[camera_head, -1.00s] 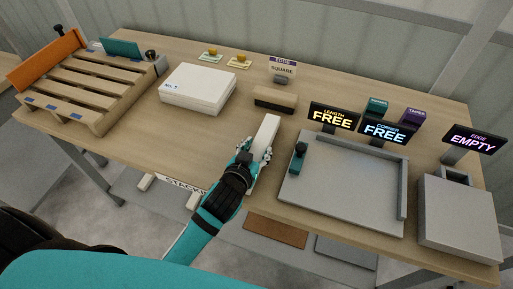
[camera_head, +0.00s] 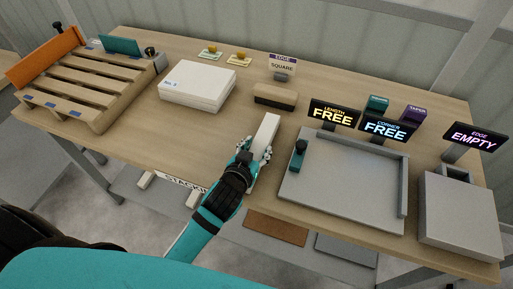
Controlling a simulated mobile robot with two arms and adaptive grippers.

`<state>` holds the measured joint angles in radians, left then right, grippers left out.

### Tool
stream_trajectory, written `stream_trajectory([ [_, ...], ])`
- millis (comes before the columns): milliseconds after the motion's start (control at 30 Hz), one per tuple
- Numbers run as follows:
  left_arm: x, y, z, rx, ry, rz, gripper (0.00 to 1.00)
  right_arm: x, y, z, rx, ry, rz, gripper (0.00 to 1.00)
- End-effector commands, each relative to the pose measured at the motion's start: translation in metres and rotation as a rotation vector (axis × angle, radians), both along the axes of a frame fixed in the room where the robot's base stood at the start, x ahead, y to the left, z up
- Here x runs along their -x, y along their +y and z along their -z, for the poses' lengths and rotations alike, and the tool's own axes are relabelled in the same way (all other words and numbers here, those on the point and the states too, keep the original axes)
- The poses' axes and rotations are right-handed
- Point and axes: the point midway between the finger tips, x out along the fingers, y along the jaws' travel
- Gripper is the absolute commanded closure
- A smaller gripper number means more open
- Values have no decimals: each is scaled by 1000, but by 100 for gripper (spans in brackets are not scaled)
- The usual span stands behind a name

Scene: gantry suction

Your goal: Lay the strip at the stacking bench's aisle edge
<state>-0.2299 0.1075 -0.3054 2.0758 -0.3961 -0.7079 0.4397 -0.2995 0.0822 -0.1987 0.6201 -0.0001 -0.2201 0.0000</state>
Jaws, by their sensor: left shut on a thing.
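A whitish strip (camera_head: 266,130) points away from me, its near end in my left gripper (camera_head: 257,154). My left gripper is shut on it at the front of the stacking bench (camera_head: 140,142), between the white box and the grey tray. I cannot tell whether the strip touches the bench top. The bench's aisle edge runs along the near side, with a label partly hidden behind my arm. My right gripper is not in view.
A grey tray (camera_head: 338,194) with raised walls lies right of the gripper. A grey box (camera_head: 458,215) stands at the far right. A wood-topped block (camera_head: 275,97) lies behind the strip. A white box (camera_head: 198,86) and a slatted pallet (camera_head: 88,85) are at left.

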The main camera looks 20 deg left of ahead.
Motion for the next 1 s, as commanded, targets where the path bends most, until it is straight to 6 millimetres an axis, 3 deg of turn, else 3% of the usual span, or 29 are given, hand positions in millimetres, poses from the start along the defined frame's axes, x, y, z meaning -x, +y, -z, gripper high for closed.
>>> stream_trajectory([
  [200, 0, 0, 3, 0, -2, 0, 100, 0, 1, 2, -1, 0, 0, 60],
  [233, 0, 0, 3, 0, -2, 0, 56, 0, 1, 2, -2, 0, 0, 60],
  [433, 0, 0, 3, 0, -1, 0, 31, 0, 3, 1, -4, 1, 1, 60],
  [767, 4, 0, 3, 0, 3, 0, 31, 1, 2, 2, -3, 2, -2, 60],
  [1000, 40, 1, -11, 3, 3, 0, 31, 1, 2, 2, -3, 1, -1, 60],
])
